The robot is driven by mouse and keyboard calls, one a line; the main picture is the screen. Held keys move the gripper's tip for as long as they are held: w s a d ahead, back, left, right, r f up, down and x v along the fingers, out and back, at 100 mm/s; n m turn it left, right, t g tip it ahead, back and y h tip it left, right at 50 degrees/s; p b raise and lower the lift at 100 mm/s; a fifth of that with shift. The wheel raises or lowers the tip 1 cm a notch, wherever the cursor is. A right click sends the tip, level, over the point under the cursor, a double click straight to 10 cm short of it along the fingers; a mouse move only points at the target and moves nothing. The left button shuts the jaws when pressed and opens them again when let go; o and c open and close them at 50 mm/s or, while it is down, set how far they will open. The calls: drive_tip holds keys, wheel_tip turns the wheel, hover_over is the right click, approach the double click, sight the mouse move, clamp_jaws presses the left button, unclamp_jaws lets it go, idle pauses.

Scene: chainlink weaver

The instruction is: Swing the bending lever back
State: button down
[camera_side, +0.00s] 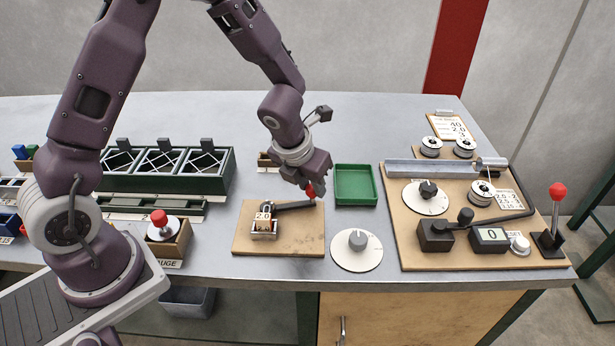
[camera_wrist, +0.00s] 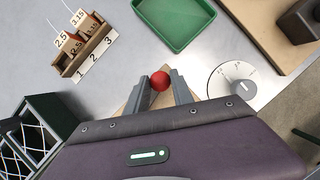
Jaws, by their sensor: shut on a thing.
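The bending lever (camera_side: 293,205) is a dark bar on a wooden board (camera_side: 300,240), with a red knob (camera_side: 310,190) at its right end. The lever points right from the small bending block (camera_side: 264,228), which carries number labels. My gripper (camera_side: 309,187) is shut on the red knob from above. In the wrist view, the red knob (camera_wrist: 160,81) sits between the two fingers of my gripper (camera_wrist: 161,90). The rest of the lever is hidden by my gripper in the wrist view.
A green tray (camera_side: 356,199) stands close to the right of my gripper. A white dial (camera_side: 356,263) is at the front right of the board. A larger board with spools (camera_side: 482,193) lies further right. A dark green rack (camera_side: 212,182) stands at the left.

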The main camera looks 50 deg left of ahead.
drive_tip(key=shift+s+d+m+h, duration=0.5)
drive_tip(key=shift+s+d+m, duration=0.3)
drive_tip(key=shift+m, duration=0.5)
drive_tip(key=shift+d, duration=0.15)
drive_tip(key=c, duration=1.1)
unclamp_jaws()
drive_tip(key=shift+s+r, duration=0.1)
drive_tip(key=shift+r, duration=0.25)
drive_tip(key=v, duration=0.6)
drive_tip(key=shift+s+r, duration=0.15)
